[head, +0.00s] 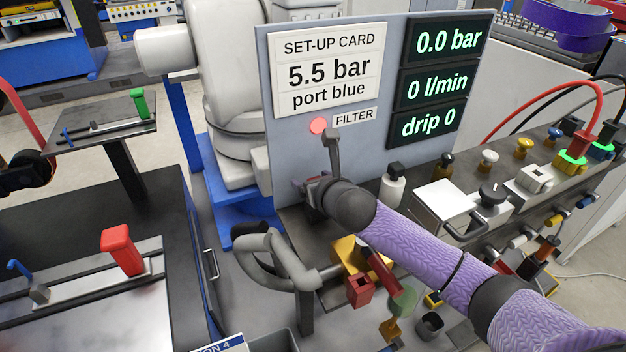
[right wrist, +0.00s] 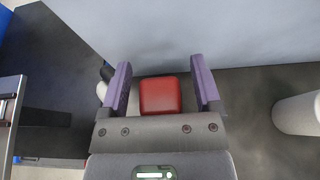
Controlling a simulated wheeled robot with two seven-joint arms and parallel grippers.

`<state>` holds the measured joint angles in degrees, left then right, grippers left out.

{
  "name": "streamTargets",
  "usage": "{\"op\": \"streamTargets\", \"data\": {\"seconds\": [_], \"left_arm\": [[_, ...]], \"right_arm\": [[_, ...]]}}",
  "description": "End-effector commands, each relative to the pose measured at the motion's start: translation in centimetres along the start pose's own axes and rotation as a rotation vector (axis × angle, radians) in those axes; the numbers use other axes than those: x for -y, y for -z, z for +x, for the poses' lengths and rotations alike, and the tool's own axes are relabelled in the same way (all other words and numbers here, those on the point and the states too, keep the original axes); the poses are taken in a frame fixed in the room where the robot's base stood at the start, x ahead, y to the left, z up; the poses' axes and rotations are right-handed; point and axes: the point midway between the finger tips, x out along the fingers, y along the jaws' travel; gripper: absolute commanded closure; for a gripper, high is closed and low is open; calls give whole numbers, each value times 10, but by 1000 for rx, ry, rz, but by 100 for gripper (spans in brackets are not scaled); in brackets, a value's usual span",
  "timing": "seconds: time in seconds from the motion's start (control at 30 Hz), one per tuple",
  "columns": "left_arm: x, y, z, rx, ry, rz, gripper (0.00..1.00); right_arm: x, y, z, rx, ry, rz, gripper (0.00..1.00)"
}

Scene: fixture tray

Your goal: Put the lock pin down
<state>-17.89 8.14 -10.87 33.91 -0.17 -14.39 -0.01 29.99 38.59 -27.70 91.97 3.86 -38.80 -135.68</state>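In the right wrist view, a red square-topped piece, which looks like the lock pin's head (right wrist: 161,96), lies between the two purple fingers of my right gripper (right wrist: 162,88). A gap shows on each side of it, so the fingers look open around it and not pressed on it. Its lower part is hidden, and I cannot tell whether it rests on the dark surface. In the head view my right gripper (head: 308,188) is low in front of the set-up card panel, partly hidden by my own wrist. My left gripper is not in view.
The grey panel (head: 262,110) stands right behind my right gripper. A grey upright lever (head: 332,150) shows beside it, and a white bottle (head: 393,186) is to the right. A curved grey handle (head: 275,255) is in front. A red-handled fixture (head: 121,250) is at left.

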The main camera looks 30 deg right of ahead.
Motion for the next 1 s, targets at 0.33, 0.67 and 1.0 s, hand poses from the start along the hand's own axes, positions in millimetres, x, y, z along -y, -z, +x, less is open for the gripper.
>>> {"op": "streamTargets", "data": {"seconds": [0.33,0.67,1.0], "left_arm": [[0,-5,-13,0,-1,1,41],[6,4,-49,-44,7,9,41],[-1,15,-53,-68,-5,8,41]], "right_arm": [[1,-6,-19,0,0,-3,19],[0,-7,-100,-1,-2,-3,19],[0,-3,-122,0,0,1,19]]}}
